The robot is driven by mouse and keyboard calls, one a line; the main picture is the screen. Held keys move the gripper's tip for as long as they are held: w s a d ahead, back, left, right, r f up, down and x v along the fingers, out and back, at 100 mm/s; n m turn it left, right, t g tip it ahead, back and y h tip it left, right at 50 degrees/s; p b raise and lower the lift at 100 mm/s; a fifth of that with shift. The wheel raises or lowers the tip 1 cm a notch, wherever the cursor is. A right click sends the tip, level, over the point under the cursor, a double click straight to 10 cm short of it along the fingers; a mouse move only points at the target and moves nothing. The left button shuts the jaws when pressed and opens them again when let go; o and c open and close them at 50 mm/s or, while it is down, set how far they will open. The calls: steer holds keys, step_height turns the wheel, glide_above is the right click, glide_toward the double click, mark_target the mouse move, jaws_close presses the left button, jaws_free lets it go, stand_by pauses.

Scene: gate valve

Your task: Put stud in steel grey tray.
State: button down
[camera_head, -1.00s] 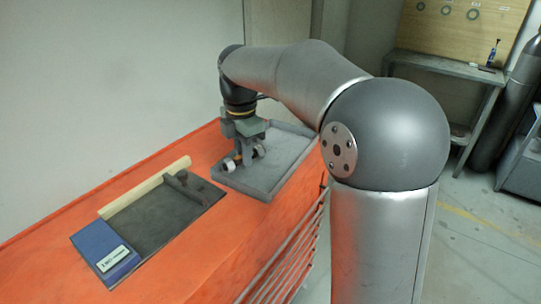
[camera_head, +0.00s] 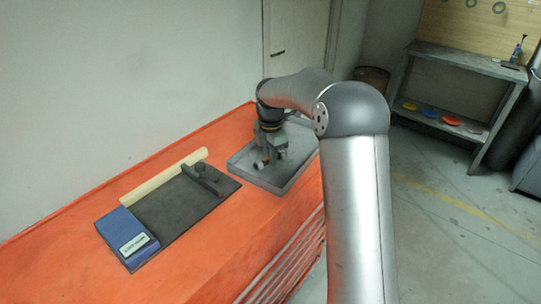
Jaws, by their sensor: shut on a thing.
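The steel grey tray (camera_head: 248,180) lies on the orange bench top, with a low rim around it. My gripper (camera_head: 269,161) points down over the tray's left part, with its fingers low against the tray in the picture. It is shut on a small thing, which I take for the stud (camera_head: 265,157). The fingers hide most of it, and pale ends show beside them. I cannot tell whether it touches the tray floor.
Left of the tray lie a dark mat (camera_head: 165,221) with a dark grey handled part (camera_head: 203,180), a cream bar (camera_head: 163,176) and a blue labelled box (camera_head: 127,238). A shelf bench (camera_head: 467,66) stands behind at right.

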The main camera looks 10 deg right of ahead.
steer(key=shift+f, duration=0.2)
steer(key=shift+f, duration=0.1)
steer(key=shift+f, duration=0.15)
steer(key=c, duration=1.3)
jaws_free()
steer(key=shift+c, duration=0.2)
